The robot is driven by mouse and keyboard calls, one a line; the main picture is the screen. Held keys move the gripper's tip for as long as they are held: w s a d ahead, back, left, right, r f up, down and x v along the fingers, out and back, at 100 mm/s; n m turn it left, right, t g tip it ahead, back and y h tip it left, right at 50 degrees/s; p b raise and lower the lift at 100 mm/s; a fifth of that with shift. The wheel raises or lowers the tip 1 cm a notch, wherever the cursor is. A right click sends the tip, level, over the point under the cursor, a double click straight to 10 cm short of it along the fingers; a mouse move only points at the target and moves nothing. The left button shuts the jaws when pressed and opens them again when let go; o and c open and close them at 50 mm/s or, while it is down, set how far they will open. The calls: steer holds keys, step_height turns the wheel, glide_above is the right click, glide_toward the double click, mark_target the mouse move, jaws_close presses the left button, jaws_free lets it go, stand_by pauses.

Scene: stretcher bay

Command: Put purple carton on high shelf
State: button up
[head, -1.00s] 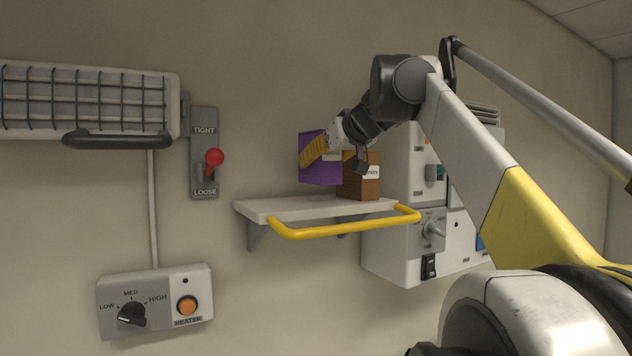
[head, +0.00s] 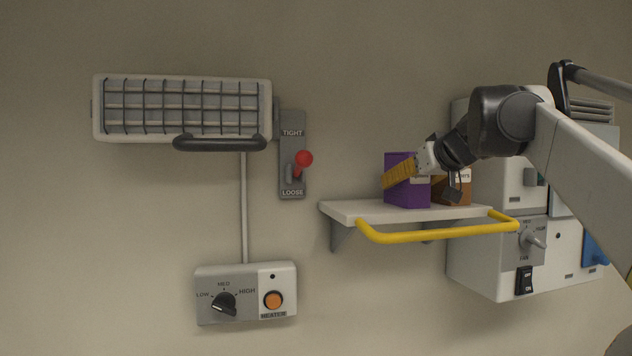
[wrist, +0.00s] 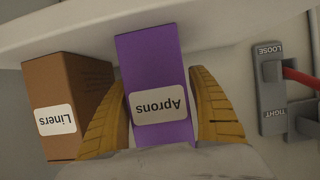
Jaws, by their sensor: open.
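The purple carton (head: 408,191) stands on the white wall shelf (head: 345,209) with the yellow rail, left of a brown carton. In the wrist view the purple carton (wrist: 151,62) carries a label reading "Aprons" and its base meets the shelf (wrist: 210,22). My gripper (head: 398,178) is open around the purple carton, with one yellow finger on each side. In the wrist view small gaps show between my gripper (wrist: 160,112) and the carton's sides. The brown carton (wrist: 85,85) labelled "Liners" is close beside one finger.
The yellow rail (head: 440,235) runs along the shelf's front. A red-knobbed lever (head: 304,159) and a caged heater (head: 180,108) are on the wall to the left. A white fan unit (head: 483,262) is at right. The shelf's left end is bare.

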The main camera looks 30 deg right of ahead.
steer(key=shift+r, duration=0.15)
steer(key=b+v, duration=0.1)
steer(key=v, duration=1.1)
steer(key=shift+b, duration=0.3)
